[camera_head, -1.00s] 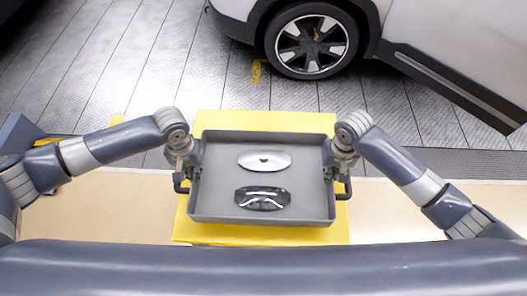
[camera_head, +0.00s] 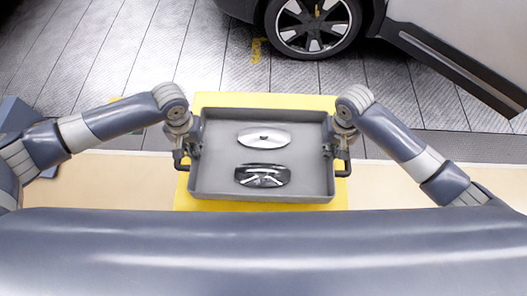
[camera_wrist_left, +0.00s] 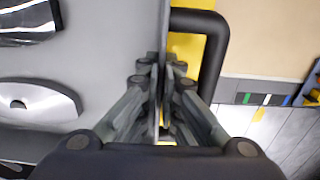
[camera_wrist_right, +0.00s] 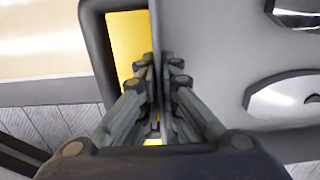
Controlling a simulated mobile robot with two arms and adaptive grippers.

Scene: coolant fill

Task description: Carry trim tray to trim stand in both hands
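The grey trim tray (camera_head: 313,190) is in the middle of the head view, level, with an oval silver trim piece (camera_head: 264,139) and a dark glossy piece (camera_head: 262,176) in it. It lies over a yellow surface (camera_head: 265,101); I cannot tell whether it touches it. My left gripper (camera_head: 188,148) is at the tray's left side, its fingers (camera_wrist_left: 161,75) closed on the side wall (camera_wrist_left: 163,25) beside a black handle (camera_wrist_left: 216,50). My right gripper (camera_head: 337,147) is at the right side, its fingers (camera_wrist_right: 157,75) closed on that wall beside another handle (camera_wrist_right: 95,50).
A car (camera_head: 455,45) with its front wheel (camera_head: 312,22) stands beyond the tray. A beige surface (camera_head: 110,180) extends either side of the yellow one. Grey plank-like flooring (camera_head: 180,60) lies open between the tray and the car.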

